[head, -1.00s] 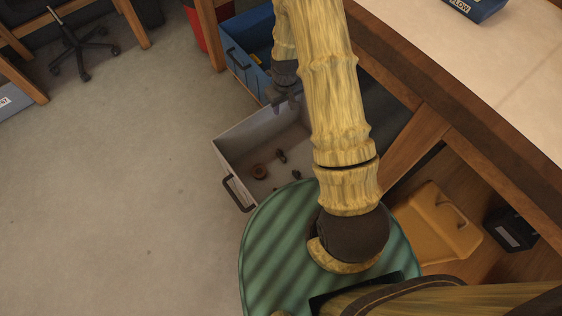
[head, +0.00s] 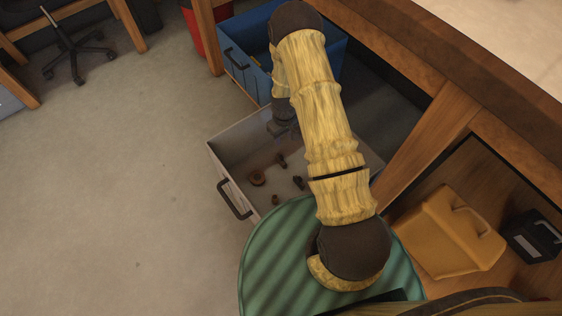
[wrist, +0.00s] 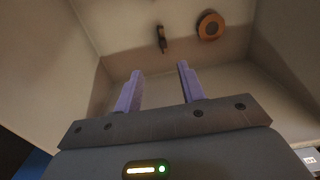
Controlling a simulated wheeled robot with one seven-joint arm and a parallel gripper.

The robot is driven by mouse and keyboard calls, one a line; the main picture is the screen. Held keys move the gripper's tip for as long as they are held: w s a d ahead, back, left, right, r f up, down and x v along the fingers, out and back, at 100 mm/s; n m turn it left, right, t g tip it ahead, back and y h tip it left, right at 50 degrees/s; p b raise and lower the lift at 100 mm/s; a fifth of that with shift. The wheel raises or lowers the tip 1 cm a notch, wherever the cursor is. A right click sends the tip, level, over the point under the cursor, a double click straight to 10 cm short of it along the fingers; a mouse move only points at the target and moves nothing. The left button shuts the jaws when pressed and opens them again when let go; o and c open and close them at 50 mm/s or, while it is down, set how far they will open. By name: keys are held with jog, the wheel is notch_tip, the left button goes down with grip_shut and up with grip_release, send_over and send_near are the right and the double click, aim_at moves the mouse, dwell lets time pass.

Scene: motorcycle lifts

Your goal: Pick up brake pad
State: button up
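The open grey drawer (head: 228,164) holds several small parts. They are a rusty brown ring (head: 257,178), a dark part (head: 281,160) beside it, another dark part (head: 299,183) and a small brown piece (head: 275,200). I cannot tell for sure which is the brake pad. My gripper (wrist: 159,72) is open, with two purple fingers apart and nothing between them. In the wrist view, a dark narrow part (wrist: 162,40) lies beyond the fingertips, and the ring (wrist: 210,26) lies to its right. In the head view, my gripper (head: 282,130) is at the drawer's back, partly hidden by my arm.
A blue drawer (head: 242,62) stands open behind the grey one. The wooden workbench (head: 440,140) is on the right, with a yellow box (head: 450,232) and a black box (head: 532,238) below. The floor (head: 110,180) on the left is clear.

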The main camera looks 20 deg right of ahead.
aim_at(281, 157)
notch_tip(281, 157, down, 12)
jog(key=b, duration=0.5)
jog(key=shift+w+r, duration=0.1)
jog(key=f+b, duration=0.2)
jog(key=f, duration=0.1)
jog(key=f+b, duration=0.1)
jog(key=f, duration=0.1)
jog(key=shift+w+a+f+b, duration=0.1)
jog(key=shift+w+a+b, duration=0.2)
jog(key=shift+a, duration=0.1)
grip_shut()
